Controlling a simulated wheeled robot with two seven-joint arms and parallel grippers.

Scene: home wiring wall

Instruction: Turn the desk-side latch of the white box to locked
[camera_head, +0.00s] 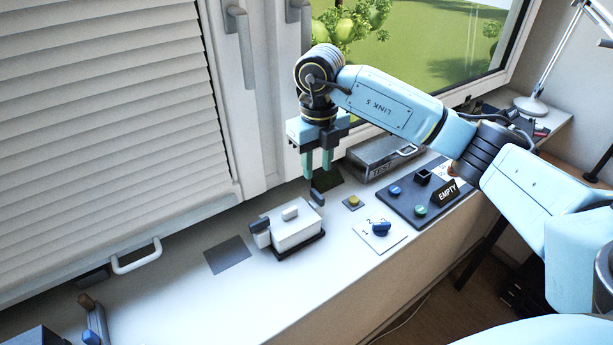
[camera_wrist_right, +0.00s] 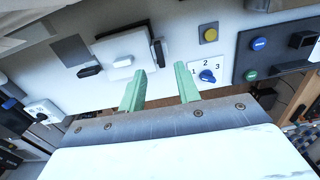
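The white box (camera_head: 297,232) sits on a dark base on the white sill, with a white handle on its lid; it also shows in the right wrist view (camera_wrist_right: 112,48). A dark latch (camera_head: 260,226) is on its left end and another dark latch (camera_head: 317,197) on its right end. In the wrist view the left latch (camera_wrist_right: 89,71) lies crosswise and the right latch (camera_wrist_right: 158,53) lies lengthwise. My right gripper (camera_head: 317,172) is open and empty, fingers pointing down above the right latch; its fingers (camera_wrist_right: 160,70) show apart. My left gripper is out of view.
Right of the box are a yellow button (camera_head: 353,202), a blue numbered knob (camera_head: 381,229) and a dark panel (camera_head: 402,205) with buttons. A grey TEST case (camera_head: 375,160) stands behind. A lever (camera_head: 93,322) is at lower left. A grey square (camera_head: 227,255) lies flat left of the box.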

